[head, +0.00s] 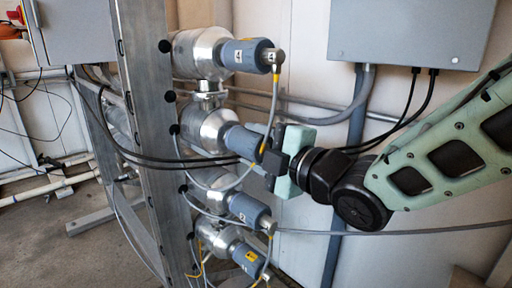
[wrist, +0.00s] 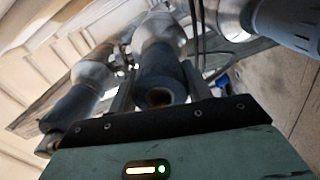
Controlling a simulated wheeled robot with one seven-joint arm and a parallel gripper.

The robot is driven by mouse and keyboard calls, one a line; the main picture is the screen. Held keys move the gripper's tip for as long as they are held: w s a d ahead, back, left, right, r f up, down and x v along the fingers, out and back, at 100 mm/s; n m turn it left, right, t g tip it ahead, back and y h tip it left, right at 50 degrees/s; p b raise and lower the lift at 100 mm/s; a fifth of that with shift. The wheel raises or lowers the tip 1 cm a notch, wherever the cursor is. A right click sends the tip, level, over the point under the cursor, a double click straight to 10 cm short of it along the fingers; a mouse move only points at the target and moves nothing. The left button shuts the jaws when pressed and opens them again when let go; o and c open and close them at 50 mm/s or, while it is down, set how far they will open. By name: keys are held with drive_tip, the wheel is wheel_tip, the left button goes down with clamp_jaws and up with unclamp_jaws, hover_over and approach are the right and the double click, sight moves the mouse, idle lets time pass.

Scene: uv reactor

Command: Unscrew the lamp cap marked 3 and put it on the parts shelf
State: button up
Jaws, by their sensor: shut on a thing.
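The second grey-blue lamp cap from the top (head: 243,141) sits at the end of its steel vessel (head: 207,128), in line with it. Its mark is hidden, but it lies between the caps marked 4 and 2. My gripper (head: 272,155) is shut on this cap from the right. In the wrist view the cap (wrist: 160,88) shows between the fingers, its round end with a brownish centre facing me. I cannot tell how far it is threaded on. I cannot make out the parts shelf in either view.
Cap 4 (head: 249,56) is above, cap 2 (head: 250,209) and the lowest cap (head: 249,259) below. A grey cable (head: 273,105) hangs from cap 4 close to my gripper. Black cables cross the metal frame (head: 150,100). A grey wall box (head: 410,32) is above my arm.

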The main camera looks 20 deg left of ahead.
drive_tip(key=shift+f+b, duration=0.1)
drive_tip(key=shift+b, duration=0.2)
drive_tip(key=shift+n+b, duration=1.2)
drive_tip(key=shift+n, duration=0.1)
drive_tip(key=shift+n+b, duration=1.25)
drive_tip(key=shift+n, duration=0.05)
drive_tip(key=shift+n+b, duration=0.4)
drive_tip(key=shift+b, duration=0.25)
drive_tip(key=shift+n+b, duration=1.8)
drive_tip(key=shift+b, duration=0.4)
drive_tip(key=shift+n+b, duration=0.3)
drive_tip(key=shift+n, duration=0.1)
drive_tip(key=shift+n+b, duration=0.3)
drive_tip(key=shift+b, duration=0.35)
drive_tip(key=shift+n+b, duration=2.1)
drive_tip(key=shift+b, duration=0.45)
